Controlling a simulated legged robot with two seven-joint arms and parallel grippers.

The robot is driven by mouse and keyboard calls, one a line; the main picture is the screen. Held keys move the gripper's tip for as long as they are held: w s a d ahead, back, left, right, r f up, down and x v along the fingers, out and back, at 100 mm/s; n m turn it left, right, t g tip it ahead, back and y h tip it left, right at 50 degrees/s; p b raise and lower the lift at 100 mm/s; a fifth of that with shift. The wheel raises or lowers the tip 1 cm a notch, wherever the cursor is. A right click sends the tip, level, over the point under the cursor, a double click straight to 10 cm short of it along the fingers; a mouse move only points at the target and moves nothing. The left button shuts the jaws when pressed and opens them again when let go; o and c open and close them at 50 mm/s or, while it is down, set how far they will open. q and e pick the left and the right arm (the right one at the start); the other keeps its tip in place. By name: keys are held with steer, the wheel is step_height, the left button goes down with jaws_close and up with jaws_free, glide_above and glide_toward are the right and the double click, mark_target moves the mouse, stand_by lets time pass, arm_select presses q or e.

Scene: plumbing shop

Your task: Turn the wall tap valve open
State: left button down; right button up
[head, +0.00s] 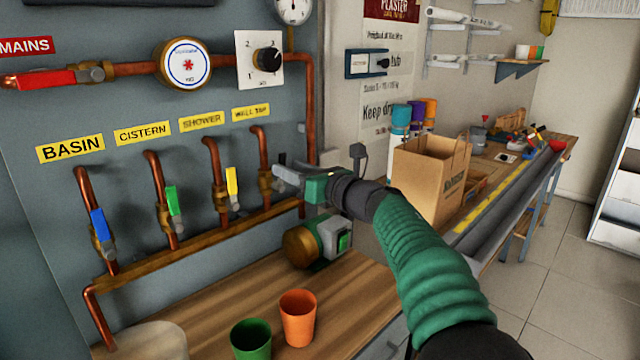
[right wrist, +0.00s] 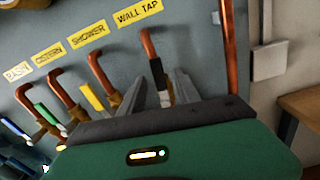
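The wall tap valve (head: 265,183) sits on the rightmost copper branch pipe under the yellow "WALL TAP" label (head: 251,112). In the right wrist view its black lever (right wrist: 158,76) points up and down along the pipe. In the right wrist view the grey fingers (right wrist: 162,92) stand apart, one on each side of the lever. I cannot tell whether either finger touches it. My left gripper is not in view.
Beside it are the yellow shower lever (head: 232,187), green cistern lever (head: 173,201) and blue basin lever (head: 101,226). A green and brass pump (head: 317,241) sits below my gripper. An orange cup (head: 298,318) and green cup (head: 251,340) stand on the wooden bench (head: 352,300).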

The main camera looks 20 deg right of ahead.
steer(key=v, duration=1.3)
steer(key=shift+s+d, duration=0.1)
steer(key=shift+s, duration=0.05)
